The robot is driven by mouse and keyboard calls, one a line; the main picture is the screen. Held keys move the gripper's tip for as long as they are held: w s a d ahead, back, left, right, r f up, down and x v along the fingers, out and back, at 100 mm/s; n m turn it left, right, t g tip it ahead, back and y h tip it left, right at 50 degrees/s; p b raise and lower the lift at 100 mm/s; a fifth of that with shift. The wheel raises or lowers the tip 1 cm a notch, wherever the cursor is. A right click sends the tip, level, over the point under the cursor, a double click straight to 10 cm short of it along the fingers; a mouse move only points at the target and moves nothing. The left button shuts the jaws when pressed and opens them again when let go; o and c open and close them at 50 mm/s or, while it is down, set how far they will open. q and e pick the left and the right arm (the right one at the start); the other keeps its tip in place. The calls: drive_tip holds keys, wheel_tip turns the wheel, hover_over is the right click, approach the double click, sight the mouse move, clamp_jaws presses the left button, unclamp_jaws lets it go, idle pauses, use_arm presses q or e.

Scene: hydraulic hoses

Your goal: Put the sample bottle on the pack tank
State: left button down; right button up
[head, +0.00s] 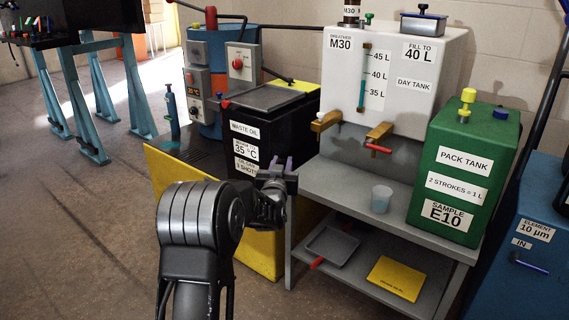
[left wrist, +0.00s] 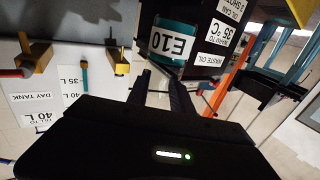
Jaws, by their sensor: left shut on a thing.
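The green pack tank (head: 428,152) stands at the right end of the grey bench in the head view. Its label reads SAMPLE E10, and a yellow valve and a dark cap stand on its top. The sample bottle (left wrist: 172,62), teal with a white E10 label, shows in the left wrist view at the ends of my fingers. My left gripper (head: 281,172) is shut on it; the fingers also show in the left wrist view (left wrist: 160,84). In the head view the gripper is in front of the black waste oil tank, left of the bench, and the bottle is hidden. My right gripper is not in view.
A clear cup (head: 381,199) stands on the bench (head: 335,180). The waste oil tank (head: 282,124) is just behind my gripper. A blue filter unit (head: 520,270) stands far right.

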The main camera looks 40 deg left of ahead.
use_arm(q)
drive_tip(key=s+d+m+h, duration=0.3)
drive_tip(key=d+h, duration=0.1)
drive_tip(key=d, duration=0.7)
drive_tip(key=s+d+f+m+t+h, duration=0.1)
drive_tip(key=s+d+m+h, duration=0.2)
drive_tip(key=d, duration=0.8)
drive_tip(key=s+d+f+m+h, duration=0.1)
drive_tip(key=s+d+m+h, duration=0.2)
drive_tip(key=d+h, duration=0.4)
drive_tip(key=s+d, duration=0.1)
drive_tip(key=d, duration=0.3)
drive_tip(key=shift+d, duration=0.1)
